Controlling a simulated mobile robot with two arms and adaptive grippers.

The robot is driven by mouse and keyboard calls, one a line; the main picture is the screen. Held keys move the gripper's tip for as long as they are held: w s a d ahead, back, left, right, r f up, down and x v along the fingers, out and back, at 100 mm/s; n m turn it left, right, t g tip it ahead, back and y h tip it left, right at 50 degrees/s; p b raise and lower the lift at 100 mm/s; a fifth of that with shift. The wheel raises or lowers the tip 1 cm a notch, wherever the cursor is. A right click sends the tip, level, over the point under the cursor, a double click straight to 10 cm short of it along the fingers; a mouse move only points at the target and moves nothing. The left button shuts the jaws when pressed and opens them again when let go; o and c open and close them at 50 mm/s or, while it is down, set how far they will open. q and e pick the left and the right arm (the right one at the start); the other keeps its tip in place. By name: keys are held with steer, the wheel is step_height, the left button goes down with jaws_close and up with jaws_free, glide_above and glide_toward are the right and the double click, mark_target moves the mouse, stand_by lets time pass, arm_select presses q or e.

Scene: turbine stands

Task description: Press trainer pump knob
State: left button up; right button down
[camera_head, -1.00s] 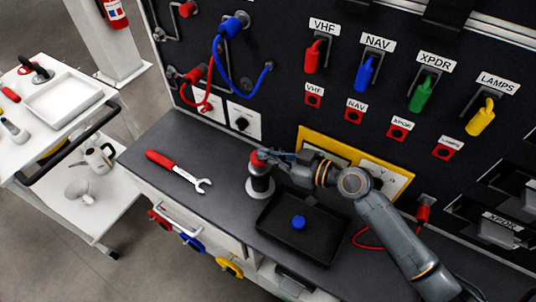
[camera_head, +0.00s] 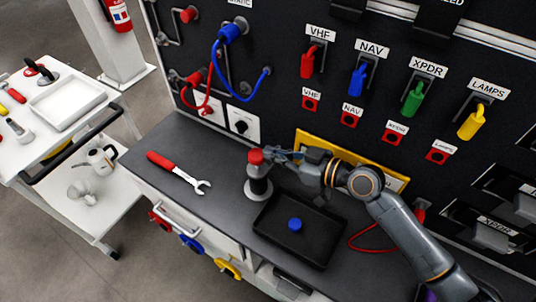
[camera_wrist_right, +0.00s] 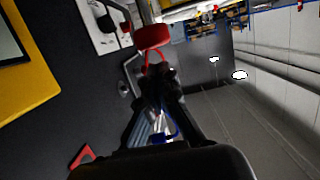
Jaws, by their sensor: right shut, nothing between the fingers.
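My left gripper is not in view.
A black tray (camera_head: 322,257) with a blue cap (camera_head: 295,224) lies in front of the pump. A red-handled wrench (camera_head: 178,170) lies to the left. The switch panel (camera_head: 290,110) and a yellow-framed plate (camera_head: 310,138) stand behind. Bench between wrench and pump is clear.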

steer(key=b+v, duration=0.2)
steer(key=v, duration=0.5)
steer(key=shift+s+d, duration=0.1)
steer(key=shift+d, duration=0.05)
stand_by(1.3)
